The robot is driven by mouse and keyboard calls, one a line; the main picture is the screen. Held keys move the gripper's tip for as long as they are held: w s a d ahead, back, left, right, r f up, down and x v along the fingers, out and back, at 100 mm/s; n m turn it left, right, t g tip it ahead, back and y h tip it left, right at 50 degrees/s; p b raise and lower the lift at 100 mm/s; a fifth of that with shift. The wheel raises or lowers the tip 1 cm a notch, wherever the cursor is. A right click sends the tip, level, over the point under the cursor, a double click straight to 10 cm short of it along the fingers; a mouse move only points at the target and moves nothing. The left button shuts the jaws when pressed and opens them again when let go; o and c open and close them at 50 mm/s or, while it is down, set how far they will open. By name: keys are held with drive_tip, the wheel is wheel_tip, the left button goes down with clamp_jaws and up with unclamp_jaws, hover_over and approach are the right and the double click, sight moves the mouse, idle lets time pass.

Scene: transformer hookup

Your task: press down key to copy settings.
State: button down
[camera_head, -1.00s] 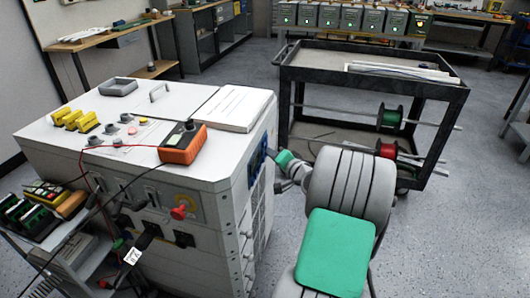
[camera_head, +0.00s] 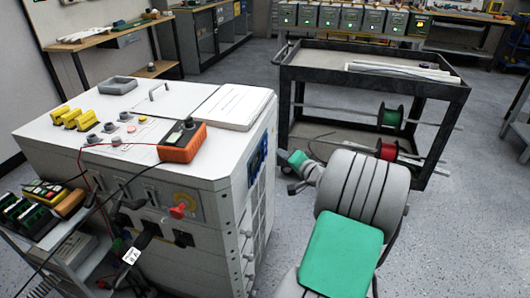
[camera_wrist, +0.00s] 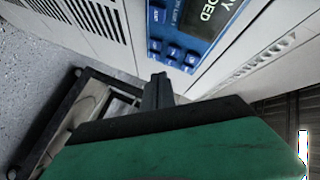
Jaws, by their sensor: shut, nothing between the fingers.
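A blue control panel (camera_head: 257,160) is on the right side face of the white transformer test cabinet (camera_head: 225,165). The key labels are too small to tell which is the down key. My gripper (camera_wrist: 158,80) is shut and empty, its fingertips pointing at the lower part of the panel, just below the keys. They appear apart from the panel.
An orange meter (camera_head: 182,141) with red and black leads sits on top of the cabinet. A black cart (camera_head: 372,75) with cable reels stands behind my arm. Floor is free between the cabinet and the cart.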

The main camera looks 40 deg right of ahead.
drive_tip(key=shift+s+d, duration=0.85)
drive_tip(key=shift+s, duration=0.3)
drive_tip(key=shift+s, duration=0.1)
